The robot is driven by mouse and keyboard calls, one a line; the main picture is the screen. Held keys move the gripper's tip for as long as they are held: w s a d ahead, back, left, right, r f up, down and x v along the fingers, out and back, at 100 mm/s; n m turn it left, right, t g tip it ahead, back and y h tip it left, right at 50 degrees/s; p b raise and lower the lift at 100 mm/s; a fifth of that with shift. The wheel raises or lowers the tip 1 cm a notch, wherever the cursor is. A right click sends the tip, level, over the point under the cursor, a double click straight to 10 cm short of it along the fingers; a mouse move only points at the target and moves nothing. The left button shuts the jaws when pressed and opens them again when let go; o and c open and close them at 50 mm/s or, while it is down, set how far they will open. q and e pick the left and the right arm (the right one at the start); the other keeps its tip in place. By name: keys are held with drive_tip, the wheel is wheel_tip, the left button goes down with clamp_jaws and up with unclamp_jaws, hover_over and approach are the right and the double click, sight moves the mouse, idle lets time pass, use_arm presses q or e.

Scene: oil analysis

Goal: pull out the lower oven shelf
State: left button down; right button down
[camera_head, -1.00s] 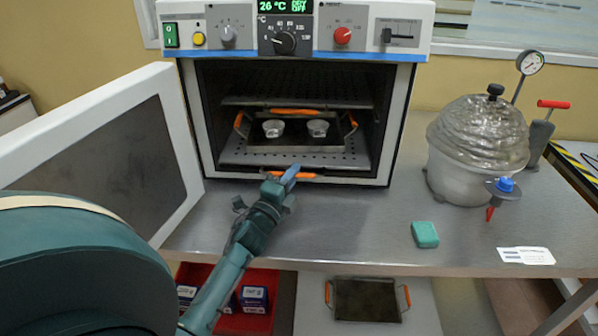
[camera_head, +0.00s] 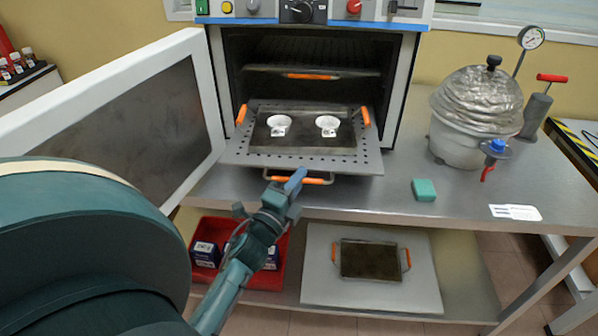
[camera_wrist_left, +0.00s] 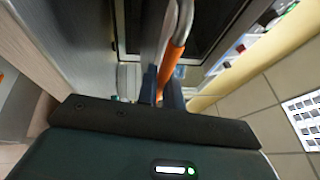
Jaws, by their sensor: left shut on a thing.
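The lower oven shelf (camera_head: 215,153) is a perforated metal plate that sticks out of the open oven's front. Its front handle has an orange grip (camera_head: 317,181). The handle's orange grip also shows in the left wrist view (camera_wrist_left: 171,62), between the fingers. On the shelf lies a dark tray (camera_head: 340,158) with two orange handles, holding two small white cups (camera_head: 327,125). The upper shelf with its orange grip (camera_head: 312,76) is inside the oven. My right gripper is not in view.
The oven door (camera_head: 100,120) stands open on the left. A green sponge (camera_head: 424,190), a white card (camera_head: 515,212) and a foil-covered desiccator (camera_head: 478,115) are on the metal table to the right. Below are a red bin (camera_head: 262,278) and another tray (camera_head: 371,261).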

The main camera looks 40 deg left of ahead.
use_arm(q)
drive_tip(key=shift+s+d, duration=0.2)
drive_tip(key=shift+s, duration=0.15)
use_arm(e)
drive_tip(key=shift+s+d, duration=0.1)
use_arm(q)
drive_tip(key=c, duration=1.8)
unclamp_jaws()
drive_tip(key=shift+c, duration=0.2)
drive_tip(key=shift+f, duration=0.1)
